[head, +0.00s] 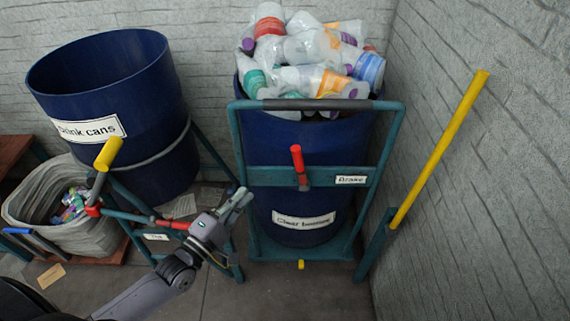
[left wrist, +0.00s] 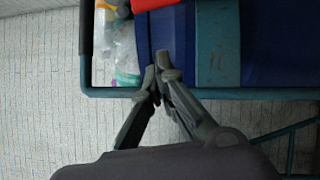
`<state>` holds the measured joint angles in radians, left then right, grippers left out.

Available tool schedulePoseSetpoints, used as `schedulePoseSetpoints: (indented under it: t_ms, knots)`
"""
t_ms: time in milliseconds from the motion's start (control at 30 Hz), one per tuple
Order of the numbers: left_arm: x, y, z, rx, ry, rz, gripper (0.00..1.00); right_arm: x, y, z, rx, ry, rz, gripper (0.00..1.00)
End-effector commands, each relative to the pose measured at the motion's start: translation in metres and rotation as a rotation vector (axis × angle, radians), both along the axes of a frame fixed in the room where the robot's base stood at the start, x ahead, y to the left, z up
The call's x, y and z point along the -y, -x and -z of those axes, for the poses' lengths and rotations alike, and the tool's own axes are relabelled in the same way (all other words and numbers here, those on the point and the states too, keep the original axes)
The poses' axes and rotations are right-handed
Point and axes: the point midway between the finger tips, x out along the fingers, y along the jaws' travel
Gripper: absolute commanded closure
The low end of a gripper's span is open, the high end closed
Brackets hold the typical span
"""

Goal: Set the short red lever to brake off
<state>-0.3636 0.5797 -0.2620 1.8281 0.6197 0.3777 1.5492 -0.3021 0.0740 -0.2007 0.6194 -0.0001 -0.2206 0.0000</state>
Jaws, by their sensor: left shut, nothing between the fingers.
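The short red lever (head: 297,158) stands upright on the teal crossbar of the bottle cart, beside a white label reading Brake (head: 351,180). A red piece at the top edge of the left wrist view (left wrist: 156,4) looks like part of this lever. My left gripper (head: 242,198) is shut and empty. It is left of the lever and a little below it, near the cart's left upright, and apart from the lever. In the left wrist view its fingertips (left wrist: 158,70) meet in front of the blue bin. My right gripper is in neither view.
The blue bin (head: 340,152) is heaped with bagged bottles. A long yellow lever (head: 440,150) leans by the right wall. At left are a drink cans bin (head: 110,75), a yellow-topped lever (head: 108,153) and a lower red handle (head: 170,224). Dark floor (head: 310,295) lies in front.

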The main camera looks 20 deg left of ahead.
Motion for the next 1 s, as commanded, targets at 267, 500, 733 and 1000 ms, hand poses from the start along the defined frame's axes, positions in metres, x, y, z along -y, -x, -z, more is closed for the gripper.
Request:
schedulePoseSetpoints:
  t_ms: [267, 500, 733, 1000]
  knots:
    - [0.000, 0.000, -0.001, 0.001, 0.003, 0.001, 1.00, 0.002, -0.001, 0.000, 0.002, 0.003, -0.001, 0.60]
    - [0.004, -0.014, -0.004, 0.005, 0.002, 0.000, 1.00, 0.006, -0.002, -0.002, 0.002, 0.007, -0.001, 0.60]
    - [0.017, -0.055, -0.009, 0.004, 0.003, -0.001, 1.00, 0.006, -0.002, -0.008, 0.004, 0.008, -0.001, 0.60]
    - [0.037, -0.100, -0.016, 0.002, 0.005, 0.000, 1.00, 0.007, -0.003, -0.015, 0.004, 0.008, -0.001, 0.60]
